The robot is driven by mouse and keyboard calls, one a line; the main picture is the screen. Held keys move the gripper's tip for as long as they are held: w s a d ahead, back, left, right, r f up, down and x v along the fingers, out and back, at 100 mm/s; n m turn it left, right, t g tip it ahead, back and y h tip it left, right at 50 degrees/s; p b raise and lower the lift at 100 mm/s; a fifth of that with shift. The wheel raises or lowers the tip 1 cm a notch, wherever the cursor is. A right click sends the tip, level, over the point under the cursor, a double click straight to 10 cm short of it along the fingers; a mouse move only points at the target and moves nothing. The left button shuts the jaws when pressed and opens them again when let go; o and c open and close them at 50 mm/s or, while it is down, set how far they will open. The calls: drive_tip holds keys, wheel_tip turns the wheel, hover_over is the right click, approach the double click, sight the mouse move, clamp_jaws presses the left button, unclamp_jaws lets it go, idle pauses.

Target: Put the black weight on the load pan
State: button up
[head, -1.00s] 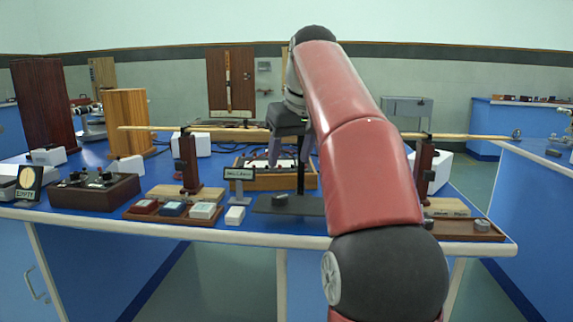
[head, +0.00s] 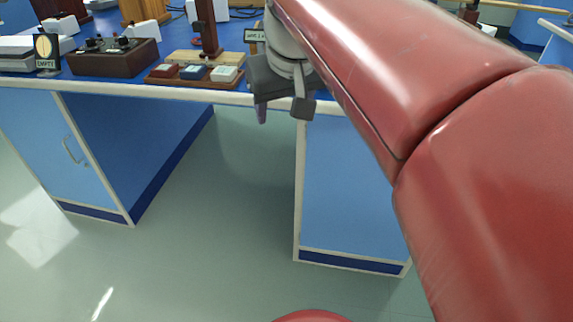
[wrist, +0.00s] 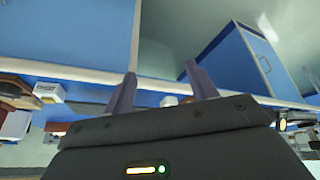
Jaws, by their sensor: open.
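My gripper (head: 282,108) hangs just in front of the bench's front edge, over the floor gap, with its fingers pointing down. In the wrist view its two purple-grey fingers (wrist: 160,82) are apart with nothing between them. I cannot make out the black weight or the load pan in either current view. My red arm covers the right part of the bench in the head view.
The blue bench (head: 120,75) holds a wooden tray (head: 160,80) of red, blue and white blocks, a brown control box (head: 115,60) and an "EMPTY" sign (head: 46,50). A white labelled block (wrist: 48,91) shows in the wrist view. Floor (head: 215,220) is open below.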

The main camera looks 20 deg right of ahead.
drive_tip(key=s+a+f, duration=0.2)
drive_tip(key=s+f, duration=0.9)
drive_tip(key=f, duration=0.4)
drive_tip(key=shift+a+f+y, duration=0.15)
drive_tip(key=shift+a+y, duration=0.25)
